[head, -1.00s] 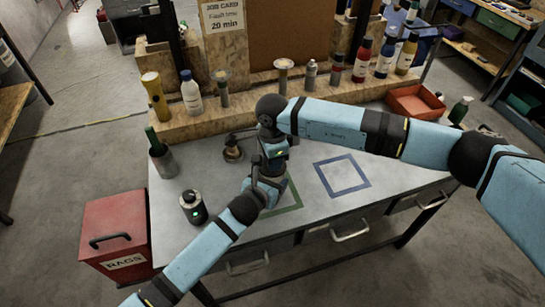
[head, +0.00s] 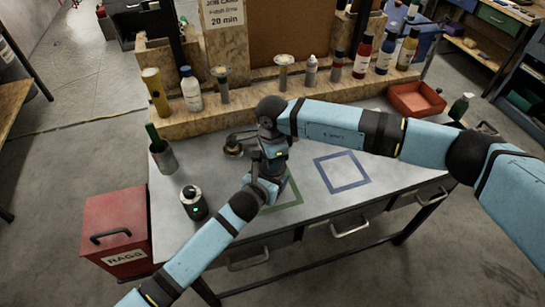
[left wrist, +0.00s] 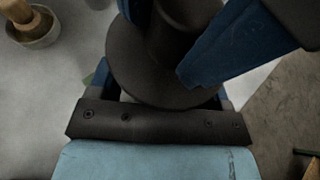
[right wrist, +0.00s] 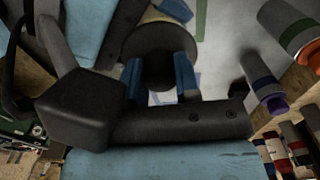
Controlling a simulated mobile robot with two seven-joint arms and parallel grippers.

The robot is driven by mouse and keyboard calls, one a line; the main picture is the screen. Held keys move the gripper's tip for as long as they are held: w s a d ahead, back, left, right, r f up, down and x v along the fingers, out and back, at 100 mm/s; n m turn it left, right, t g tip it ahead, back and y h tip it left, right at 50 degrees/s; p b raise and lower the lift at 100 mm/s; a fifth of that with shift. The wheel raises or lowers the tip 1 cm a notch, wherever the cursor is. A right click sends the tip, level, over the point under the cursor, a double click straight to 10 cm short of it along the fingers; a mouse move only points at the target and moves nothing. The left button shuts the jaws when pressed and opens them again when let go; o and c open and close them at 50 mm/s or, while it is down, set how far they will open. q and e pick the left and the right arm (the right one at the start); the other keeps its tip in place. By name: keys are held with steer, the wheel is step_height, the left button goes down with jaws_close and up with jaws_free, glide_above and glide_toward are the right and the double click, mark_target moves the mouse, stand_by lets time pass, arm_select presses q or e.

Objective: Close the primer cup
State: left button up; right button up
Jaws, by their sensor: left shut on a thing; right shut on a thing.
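The primer cup seems to be the dark round piece between my grippers; its lid and body cannot be told apart surely. In the left wrist view a dark piece with a wide round flange (left wrist: 140,65) sits between the blue fingers of my left gripper (left wrist: 180,45). In the right wrist view a dark disc (right wrist: 158,40) shows beyond my right gripper (right wrist: 159,76), whose blue fingers close on a dark round part. In the head view both grippers meet, right above left, over the green-outlined square (head: 292,196), and my arms hide the held pieces.
A small pot with a wooden-handled tool (head: 233,147) stands just behind the grippers. Bottles line the back ledge. The blue-outlined square (head: 342,172) is empty.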

steer(key=shift+s+f, duration=0.15)
steer(key=shift+f, duration=0.2)
steer(key=shift+f, duration=0.25)
steer(key=shift+c, duration=0.4)
arm_select(q)
steer(key=shift+w, duration=0.15)
arm_select(e)
steer(key=o, duration=1)
steer(key=shift+a, duration=0.1)
arm_select(q)
steer(key=shift+a, duration=0.1)
arm_select(e)
steer(key=shift+o, duration=0.2)
steer(key=shift+r, duration=0.1)
steer(key=shift+r, duration=0.25)
step_height(320, 180, up, 7)
steer(key=shift+r, duration=0.2)
